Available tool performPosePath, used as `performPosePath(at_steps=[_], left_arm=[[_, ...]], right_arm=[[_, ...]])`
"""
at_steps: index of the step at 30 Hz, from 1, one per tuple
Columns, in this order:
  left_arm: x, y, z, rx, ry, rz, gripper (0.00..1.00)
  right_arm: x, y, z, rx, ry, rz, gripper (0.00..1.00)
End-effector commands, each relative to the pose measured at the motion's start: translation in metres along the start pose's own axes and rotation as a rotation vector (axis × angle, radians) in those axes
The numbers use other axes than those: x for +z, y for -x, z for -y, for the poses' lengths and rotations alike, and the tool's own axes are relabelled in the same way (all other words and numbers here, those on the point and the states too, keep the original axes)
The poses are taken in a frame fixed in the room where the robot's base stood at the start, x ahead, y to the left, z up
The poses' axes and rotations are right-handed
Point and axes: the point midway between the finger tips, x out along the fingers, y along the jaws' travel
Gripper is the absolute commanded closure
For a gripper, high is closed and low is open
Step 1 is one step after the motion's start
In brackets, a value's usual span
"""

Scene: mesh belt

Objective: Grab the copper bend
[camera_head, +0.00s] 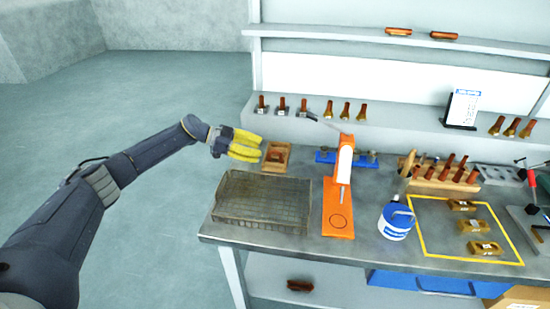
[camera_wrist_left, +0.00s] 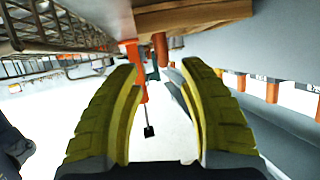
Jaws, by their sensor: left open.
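A small copper piece (camera_head: 275,156), which looks like the copper bend, lies in a shallow wooden tray (camera_head: 284,146) at the back left of the bench; its exact shape is too small to tell. My left gripper (camera_head: 258,145), with yellow fingers, is open just left of the tray, apart from it. In the left wrist view, the left gripper (camera_wrist_left: 160,75) is open with nothing gripped. A wooden block or tray (camera_wrist_left: 195,14) shows at the top there, with a copper-coloured end (camera_wrist_left: 160,48) beyond the fingertips. My right gripper is not in view.
A wire mesh basket (camera_head: 262,200) lies in front of the tray. An orange stand (camera_head: 338,210) rises to its right, with a blue-and-white tub (camera_head: 396,222) beyond. Several copper fittings stand on the ledge behind. A wooden rack (camera_head: 440,178) holds copper pieces at the right.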

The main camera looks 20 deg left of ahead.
Motion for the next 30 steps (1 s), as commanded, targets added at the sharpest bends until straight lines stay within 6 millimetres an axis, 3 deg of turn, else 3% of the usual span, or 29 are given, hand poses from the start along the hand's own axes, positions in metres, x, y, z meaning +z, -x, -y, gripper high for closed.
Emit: performPosePath(at_steps=[11,21,30], left_arm=[[0.0,-0.015,0.001,0.0,-0.001,0.0,0.6],[-0.002,-0.054,0.005,0.0,-0.001,-0.001,0.6],[-0.001,-0.058,0.005,-0.001,-0.001,0.0,0.57]], right_arm=[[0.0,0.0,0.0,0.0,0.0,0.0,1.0],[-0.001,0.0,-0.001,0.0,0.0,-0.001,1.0],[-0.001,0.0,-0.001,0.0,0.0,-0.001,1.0]])
